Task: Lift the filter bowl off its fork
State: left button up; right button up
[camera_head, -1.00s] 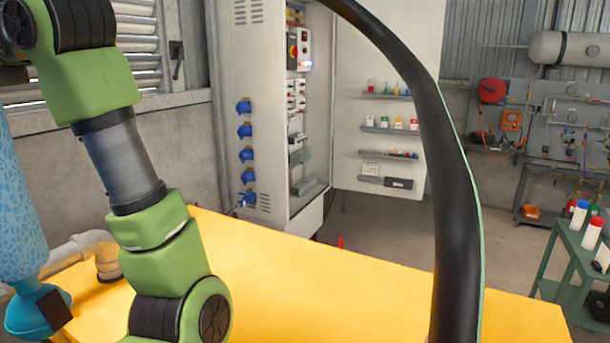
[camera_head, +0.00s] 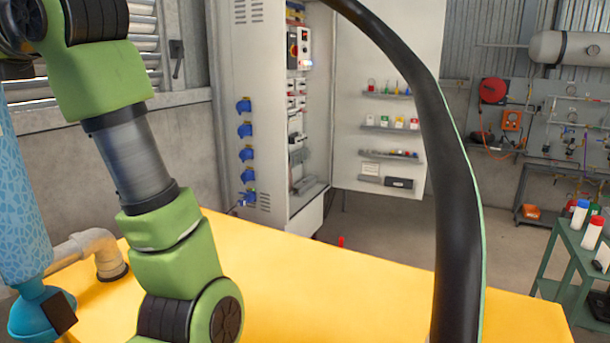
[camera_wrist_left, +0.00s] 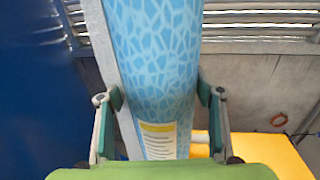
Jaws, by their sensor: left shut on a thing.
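The filter bowl (camera_head: 22,200) is a tall light-blue cylinder with a web pattern, at the far left edge of the head view. Its turquoise rounded lower end (camera_head: 30,318) has a dark square patch. In the left wrist view the bowl (camera_wrist_left: 155,50) stands between the fingers of my left gripper (camera_wrist_left: 160,94), which is shut on it. A white label with a yellow band shows low on the bowl. A grey upright strip (camera_wrist_left: 97,40) runs along its left side. I cannot make out the fork. My right gripper is in neither view.
A yellow surface (camera_head: 330,290) fills the lower middle and looks clear. A beige pipe elbow (camera_head: 100,250) stands just right of the bowl. A white electrical cabinet (camera_head: 235,60) stands behind. A green trolley (camera_head: 570,240) with bottles is at the right.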

pick_arm(q)
jog(key=shift+s+d+r, duration=0.15)
jog(key=shift+d+r, duration=0.05)
jog(key=shift+r, duration=0.15)
jog(key=shift+s+b+v, duration=0.15)
jog(key=shift+b+v, duration=0.1)
jog(key=shift+v, duration=0.9)
jog(key=shift+s+b+v, duration=0.2)
jog(key=shift+v, duration=1)
